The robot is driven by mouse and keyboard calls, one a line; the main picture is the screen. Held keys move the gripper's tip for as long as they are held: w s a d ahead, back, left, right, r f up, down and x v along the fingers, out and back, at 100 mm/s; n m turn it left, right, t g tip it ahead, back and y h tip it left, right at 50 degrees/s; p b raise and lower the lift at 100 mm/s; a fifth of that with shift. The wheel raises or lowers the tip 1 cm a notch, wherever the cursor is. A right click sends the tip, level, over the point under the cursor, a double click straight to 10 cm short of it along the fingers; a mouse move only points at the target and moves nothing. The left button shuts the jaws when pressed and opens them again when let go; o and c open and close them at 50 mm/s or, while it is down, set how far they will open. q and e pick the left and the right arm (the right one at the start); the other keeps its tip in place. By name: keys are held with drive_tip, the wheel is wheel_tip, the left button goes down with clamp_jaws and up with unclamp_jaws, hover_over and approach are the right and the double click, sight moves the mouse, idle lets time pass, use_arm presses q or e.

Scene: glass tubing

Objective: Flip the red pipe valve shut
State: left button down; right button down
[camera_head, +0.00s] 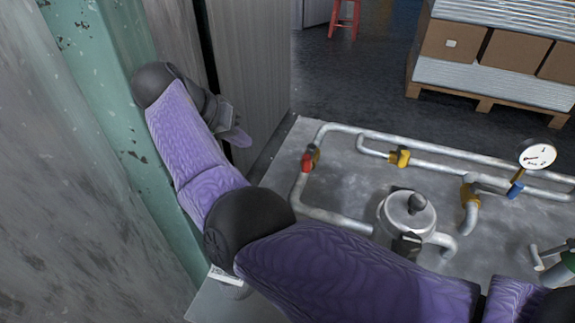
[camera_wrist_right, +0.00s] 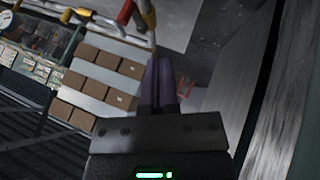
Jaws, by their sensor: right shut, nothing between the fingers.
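In the right wrist view a red part (camera_wrist_right: 126,12) shows at the top edge, beside a yellow piece. My right gripper (camera_head: 242,138) is left of the valve in the head view, apart from it, near the corrugated wall. Its fingers (camera_wrist_right: 165,62) are shut together and empty. I cannot tell the valve handle's exact angle. My left gripper is out of view.
Two yellow valves (camera_head: 400,157) (camera_head: 469,193), a pressure gauge (camera_head: 538,156) and a round metal vessel (camera_head: 408,212) stand on the grey platform. A corrugated wall (camera_head: 250,75) rises close to my right gripper. Cardboard boxes (camera_head: 513,52) are on a pallet at the back. Open floor lies behind the platform.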

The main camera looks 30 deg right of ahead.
drive_tip(key=shift+f, duration=0.1)
